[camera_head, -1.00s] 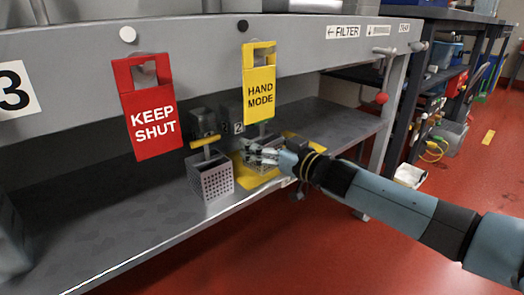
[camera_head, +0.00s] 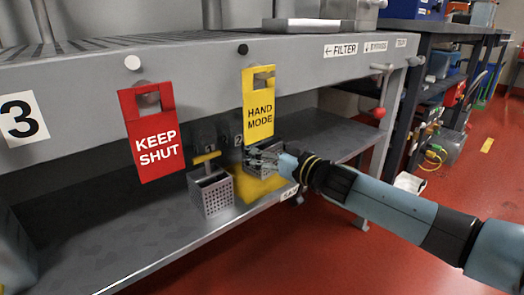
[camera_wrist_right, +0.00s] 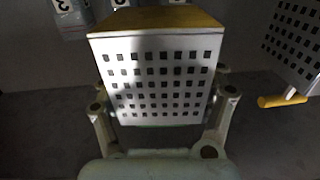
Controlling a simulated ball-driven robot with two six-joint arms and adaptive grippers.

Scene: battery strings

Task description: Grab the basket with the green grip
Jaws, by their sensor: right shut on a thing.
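A grey perforated basket (camera_wrist_right: 155,75) fills the middle of the right wrist view, between the fingers of my right gripper (camera_wrist_right: 160,140). A thin green strip, seemingly its green grip (camera_wrist_right: 160,127), shows low between the fingers. In the head view this basket (camera_head: 262,164) is small and partly hidden behind my right gripper (camera_head: 268,156), over a yellow patch (camera_head: 258,187) on the shelf. My right gripper is shut on the basket. A second perforated basket (camera_head: 212,196) with a yellow grip (camera_head: 206,157) stands to its left. My left gripper is not in view.
A red KEEP SHUT tag (camera_head: 155,150) and a yellow HAND MODE tag (camera_head: 259,118) hang from the beam above the baskets. The shelf (camera_head: 110,235) is bare to the left. Red floor (camera_head: 320,260) lies in front.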

